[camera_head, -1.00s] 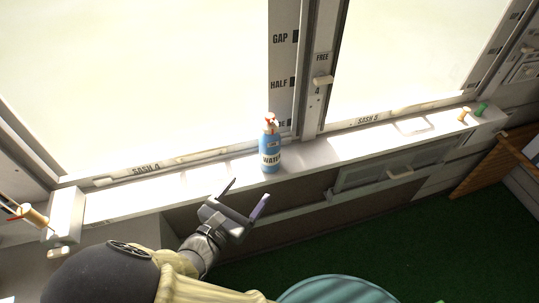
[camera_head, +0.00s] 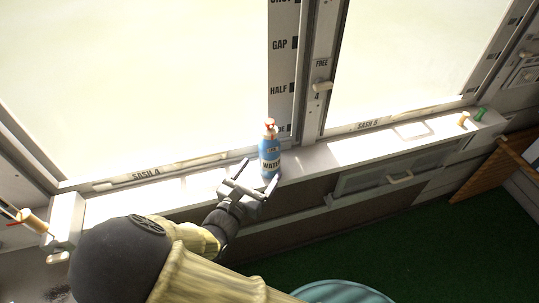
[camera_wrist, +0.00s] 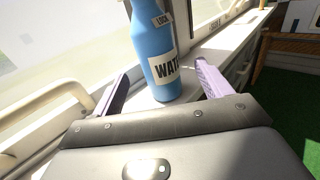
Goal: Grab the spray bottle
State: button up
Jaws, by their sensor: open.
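The spray bottle (camera_head: 268,152) is blue with a white label reading "WATER" and a red-and-white top. It stands upright on the white window sill. My gripper (camera_head: 259,170) is open at the near side of the bottle, its fingers spread. In the wrist view the bottle (camera_wrist: 153,50) rises just beyond the fingertips and between their lines, with its top cut off by the frame. The open gripper (camera_wrist: 163,85) shows one finger to each side there.
The window sill (camera_head: 330,153) runs along the sashes. A handle (camera_head: 400,178) sticks out below it on the right. Small orange (camera_head: 463,119) and green (camera_head: 481,114) items stand at the sill's far right. A round teal top (camera_head: 340,292) is at the bottom.

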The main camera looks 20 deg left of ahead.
aim_at(265, 163)
jog(key=shift+x, duration=1.75)
jog(key=x, duration=0.5)
jog(key=shift+w+r+p, duration=0.1)
jog(key=shift+w+p, duration=0.05)
jog(key=shift+p, duration=0.15)
jog(key=shift+a, duration=0.1)
jog(key=shift+c, duration=0.5)
jog(key=c, duration=1.1)
jog(key=shift+r, duration=0.15)
jog(key=shift+c, duration=0.2)
